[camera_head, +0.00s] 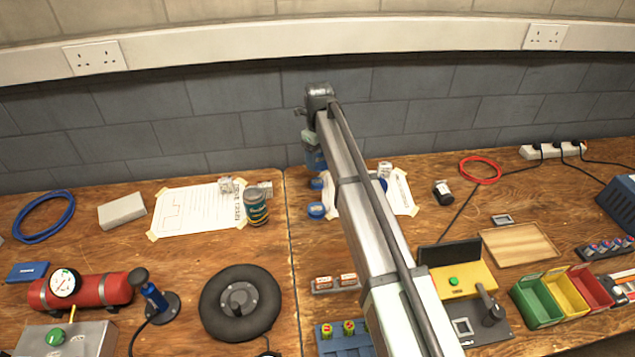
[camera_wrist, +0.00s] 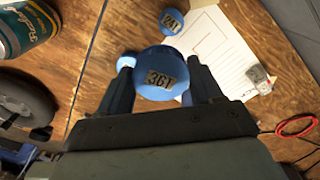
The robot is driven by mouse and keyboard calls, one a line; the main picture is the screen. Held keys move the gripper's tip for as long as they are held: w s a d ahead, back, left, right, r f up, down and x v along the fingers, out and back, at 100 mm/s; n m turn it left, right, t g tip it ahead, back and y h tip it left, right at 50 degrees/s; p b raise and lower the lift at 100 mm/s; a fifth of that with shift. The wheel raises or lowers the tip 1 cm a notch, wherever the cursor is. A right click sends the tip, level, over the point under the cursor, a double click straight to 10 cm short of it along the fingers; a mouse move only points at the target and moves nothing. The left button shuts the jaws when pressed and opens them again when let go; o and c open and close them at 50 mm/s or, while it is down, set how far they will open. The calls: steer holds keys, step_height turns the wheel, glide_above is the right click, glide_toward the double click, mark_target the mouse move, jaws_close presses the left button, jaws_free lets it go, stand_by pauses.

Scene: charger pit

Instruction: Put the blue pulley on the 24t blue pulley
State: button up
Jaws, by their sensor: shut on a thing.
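My gripper (camera_wrist: 160,75) is shut on a blue pulley (camera_wrist: 150,62) labelled 36T, seen from above in the wrist view, with a dark finger on either side. The 24t blue pulley (camera_wrist: 172,20) is at the top of the wrist view, beside the paper sheet and apart from the held pulley. More blue (camera_wrist: 128,60) shows partly hidden behind the left finger. In the head view my gripper (camera_head: 315,155) is at the far end of the arm, near the wall. Two blue pulleys (camera_head: 316,184) (camera_head: 317,210) lie below it on the bench; their labels are unreadable there.
A paper sheet (camera_head: 403,195) lies partly under the arm's line, with a white cube (camera_head: 385,169) at its edge. A can (camera_head: 256,207) stands to the left, with a black wheel (camera_head: 240,302) nearer. A red cable (camera_head: 480,170) lies to the right.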

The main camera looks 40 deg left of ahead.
mark_target(316, 181)
steer(key=a+f, duration=0.1)
steer(key=f, duration=0.2)
steer(key=w+f+n, duration=0.1)
steer(key=f, duration=0.2)
steer(key=w+a+f+n, duration=0.1)
steer(key=f, duration=0.2)
steer(key=shift+w+a+f, duration=0.1)
steer(key=shift+a+f, duration=0.2)
steer(key=shift+f, duration=0.15)
stand_by(0.3)
steer(key=o, duration=1.2)
steer(key=shift+c, duration=0.2)
step_height(316, 181, up, 12)
steer(key=shift+r, duration=0.2)
